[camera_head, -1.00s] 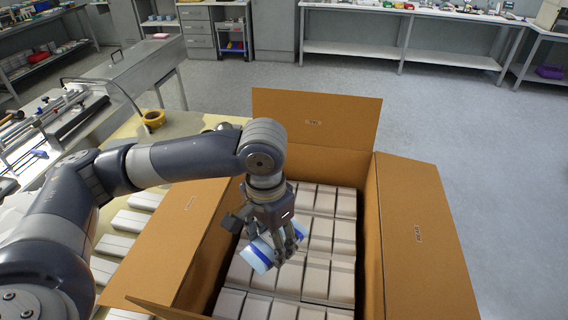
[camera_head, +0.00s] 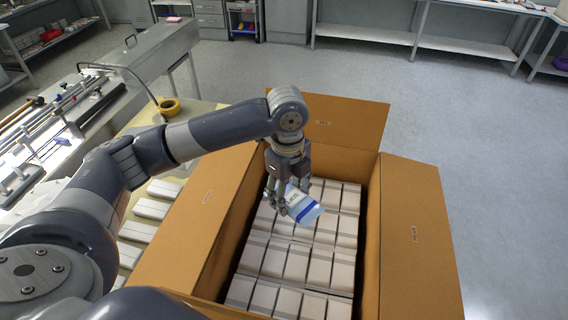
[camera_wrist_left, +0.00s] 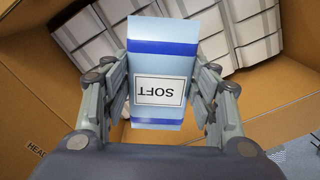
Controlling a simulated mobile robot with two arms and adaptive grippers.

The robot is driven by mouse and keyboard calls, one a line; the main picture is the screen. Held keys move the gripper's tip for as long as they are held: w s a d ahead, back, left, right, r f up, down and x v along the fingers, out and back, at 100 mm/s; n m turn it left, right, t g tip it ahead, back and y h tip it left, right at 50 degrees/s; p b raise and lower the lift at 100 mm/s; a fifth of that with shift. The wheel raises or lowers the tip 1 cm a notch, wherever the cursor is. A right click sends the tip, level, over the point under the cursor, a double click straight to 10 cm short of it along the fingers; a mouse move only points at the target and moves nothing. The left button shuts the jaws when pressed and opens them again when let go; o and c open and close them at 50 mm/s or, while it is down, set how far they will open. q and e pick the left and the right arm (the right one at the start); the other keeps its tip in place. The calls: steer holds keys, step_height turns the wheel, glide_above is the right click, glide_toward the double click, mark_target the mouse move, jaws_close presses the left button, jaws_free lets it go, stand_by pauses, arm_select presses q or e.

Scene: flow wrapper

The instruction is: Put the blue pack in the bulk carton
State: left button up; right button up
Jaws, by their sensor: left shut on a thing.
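The blue pack (camera_head: 301,203) is light blue with darker blue bands and a white label. My left gripper (camera_head: 288,196) is shut on it and holds it tilted over the far part of the open bulk carton (camera_head: 413,234). In the left wrist view the pack (camera_wrist_left: 163,60) sits between both fingers of the left gripper (camera_wrist_left: 160,92), its label reading SOFT upside down. The carton is brown with its flaps folded out. Rows of white packs (camera_head: 290,262) fill its floor. The gap between the blue pack and those below cannot be judged exactly. My right gripper is not in view.
More white packs (camera_head: 152,209) lie on the table left of the carton. A yellow ring-shaped thing (camera_head: 169,105) stands near the conveyor machine (camera_head: 60,130). The carton's raised far flap (camera_head: 335,121) stands just behind my left gripper. Open floor lies to the right.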

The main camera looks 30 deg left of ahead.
mark_target(288, 187)
arm_select(q)
steer(key=m+p, duration=0.1)
steer(key=m, duration=0.1)
steer(key=w+a+r+m+p, duration=0.1)
steer(key=m, duration=0.1)
steer(key=w+m+p, duration=0.1)
steer(key=m, duration=0.1)
steer(key=shift+a+r, duration=0.25)
steer(key=shift+r, duration=0.05)
steer(key=m+p, duration=0.1)
steer(key=m, duration=0.1)
steer(key=w+a+m, duration=0.1)
steer(key=shift+w+a+r+m+p, duration=0.1)
steer(key=shift+r+m+p, duration=0.1)
steer(key=shift+m+p, duration=0.2)
steer(key=shift+w+a+f+m, duration=0.1)
steer(key=shift+w+a+m, duration=0.05)
steer(key=shift+m, duration=0.35)
steer(key=shift+w+a+f+m, duration=0.1)
steer(key=shift+a+m, duration=0.05)
steer(key=shift+m, duration=0.35)
step_height(288, 187, down, 21)
steer(key=b, duration=1.1)
steer(key=shift+r+b, duration=0.15)
steer(key=shift+b, duration=0.15)
steer(key=shift+p, duration=0.7)
